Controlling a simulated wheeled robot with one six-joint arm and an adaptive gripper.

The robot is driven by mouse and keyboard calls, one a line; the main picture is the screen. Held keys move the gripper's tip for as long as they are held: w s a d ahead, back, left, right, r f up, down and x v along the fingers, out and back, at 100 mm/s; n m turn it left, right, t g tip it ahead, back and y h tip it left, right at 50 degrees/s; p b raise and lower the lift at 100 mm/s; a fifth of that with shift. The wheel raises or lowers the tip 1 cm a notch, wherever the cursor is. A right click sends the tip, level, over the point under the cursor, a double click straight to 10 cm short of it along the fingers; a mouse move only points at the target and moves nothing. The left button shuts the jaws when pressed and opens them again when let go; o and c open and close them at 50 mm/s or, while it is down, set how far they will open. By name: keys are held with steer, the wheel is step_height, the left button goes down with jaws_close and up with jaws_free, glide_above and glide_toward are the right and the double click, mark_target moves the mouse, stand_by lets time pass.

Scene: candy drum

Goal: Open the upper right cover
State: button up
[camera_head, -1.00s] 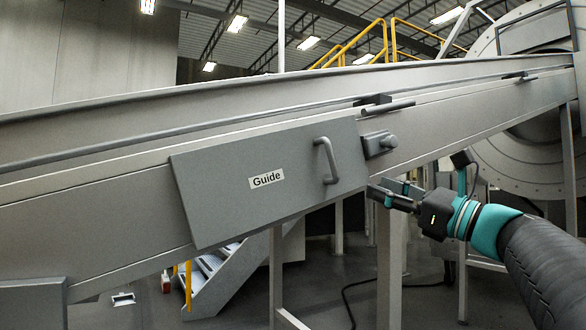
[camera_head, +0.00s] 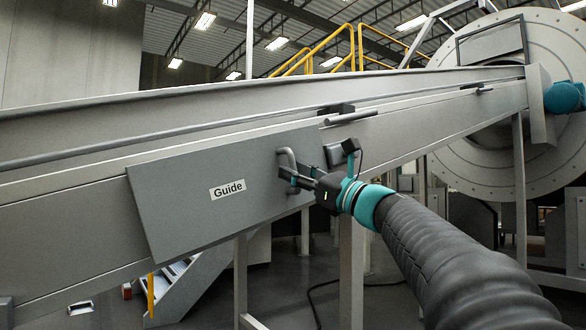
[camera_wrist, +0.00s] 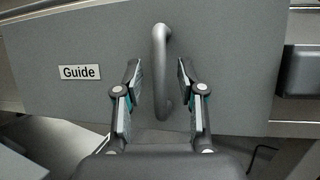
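The grey cover (camera_head: 180,205) with the "Guide" label (camera_head: 227,189) lies closed against the side of the long sloping conveyor. It also fills most of the wrist view (camera_wrist: 225,60). Its bar handle (camera_head: 283,157) is near the cover's right end. In the wrist view the handle (camera_wrist: 160,65) stands upright between my two fingers, with a gap on each side. My gripper (camera_wrist: 159,85) is open around the lower part of the handle and does not appear to touch it. In the head view my gripper (camera_head: 298,178) reaches the handle from the right and partly hides it.
The conveyor (camera_head: 420,125) rises to a large round drum (camera_head: 500,120) at the right. A dark latch block (camera_wrist: 297,70) sits right of the cover. Support legs (camera_head: 350,270) and grey steps (camera_head: 180,285) stand below. Yellow railings (camera_head: 330,45) are behind.

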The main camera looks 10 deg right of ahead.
steer(key=shift+w+a+r, duration=0.15)
steer(key=shift+w+a, duration=0.05)
steer(key=shift+w, duration=0.05)
jaws_close()
steer(key=shift+s, duration=0.1)
